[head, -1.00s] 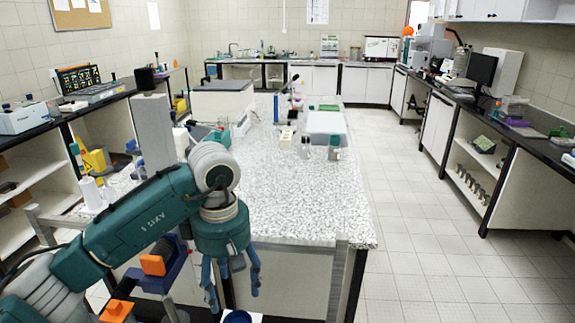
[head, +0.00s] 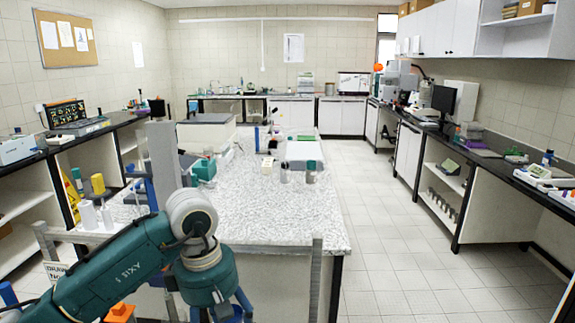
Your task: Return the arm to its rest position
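My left arm (head: 120,270) is teal with pale grey joints. It comes in from the lower left and bends down at a raised elbow in front of the near end of the speckled bench (head: 285,225). My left gripper (head: 222,316) hangs at the bottom edge of the head view. Its blue fingers are spread apart with nothing seen between them, but the fingertips are cut off by the picture edge. My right arm and gripper are out of view.
A grey upright post (head: 162,165) stands close to my arm. An orange block (head: 119,312) is at the lower left. Open tiled floor (head: 385,235) lies to the right.

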